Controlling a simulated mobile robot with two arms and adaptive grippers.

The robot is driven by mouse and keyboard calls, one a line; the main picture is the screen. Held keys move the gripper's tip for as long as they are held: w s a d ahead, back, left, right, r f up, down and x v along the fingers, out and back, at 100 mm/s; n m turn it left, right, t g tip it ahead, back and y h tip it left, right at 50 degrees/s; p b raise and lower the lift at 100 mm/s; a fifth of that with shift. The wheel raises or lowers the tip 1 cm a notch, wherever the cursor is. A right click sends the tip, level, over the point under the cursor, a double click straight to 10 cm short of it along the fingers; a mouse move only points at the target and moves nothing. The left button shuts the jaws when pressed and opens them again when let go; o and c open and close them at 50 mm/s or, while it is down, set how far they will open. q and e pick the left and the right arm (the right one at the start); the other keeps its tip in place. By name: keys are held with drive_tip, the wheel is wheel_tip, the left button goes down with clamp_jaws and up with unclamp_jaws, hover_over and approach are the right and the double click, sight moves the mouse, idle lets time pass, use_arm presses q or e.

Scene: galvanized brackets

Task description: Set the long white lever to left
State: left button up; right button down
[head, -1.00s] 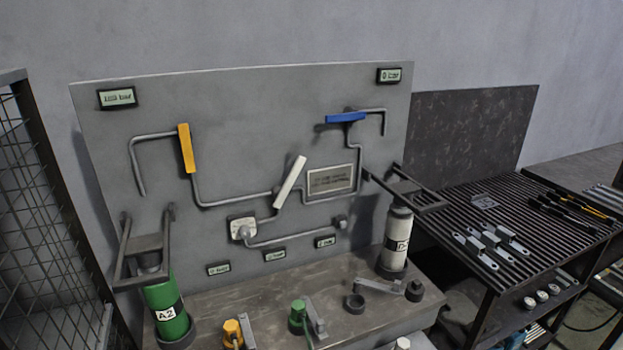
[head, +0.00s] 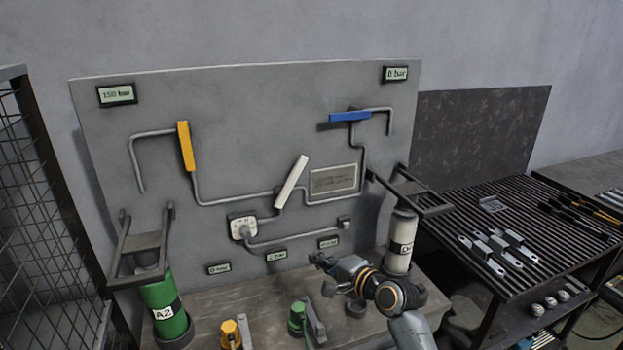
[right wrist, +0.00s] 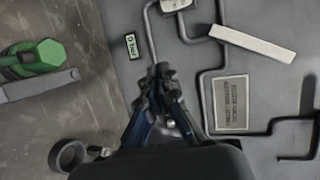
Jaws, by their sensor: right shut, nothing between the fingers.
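The long white lever (head: 291,181) is on the grey panel, tilted with its upper end to the right, below and between the yellow and blue levers. It also shows in the right wrist view (right wrist: 252,43), at the upper right. My right gripper (head: 317,258) is in front of the lower panel, below and right of the white lever and apart from it. In the right wrist view its fingertips (right wrist: 162,70) are together with nothing between them. My left gripper is not in view.
A yellow lever (head: 186,146) stands upright at left and a blue lever (head: 350,117) lies level at right. Pipes and a label plate (head: 333,181) surround the white lever. A green cylinder (head: 164,305) and a white cylinder (head: 399,245) stand at the panel's sides.

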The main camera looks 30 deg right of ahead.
sight(289, 180)
drive_tip(key=w+d+r+m+t+h, duration=0.2)
drive_tip(key=d+r+m+t, duration=0.2)
drive_tip(key=d+r+m, duration=0.3)
wheel_tip(289, 180, up, 4)
drive_tip(key=shift+d+r+m, duration=0.2)
drive_tip(key=shift+d+m, duration=0.1)
drive_tip(key=shift+d, duration=0.85)
drive_tip(key=shift+w, duration=0.1)
drive_tip(key=w+a+r+p, duration=0.3)
drive_tip(key=w+p, duration=0.1)
drive_tip(key=w, duration=0.6)
drive_tip(key=shift+w+a, duration=0.15)
drive_tip(key=shift+w, duration=0.1)
drive_tip(key=shift+w, duration=0.1)
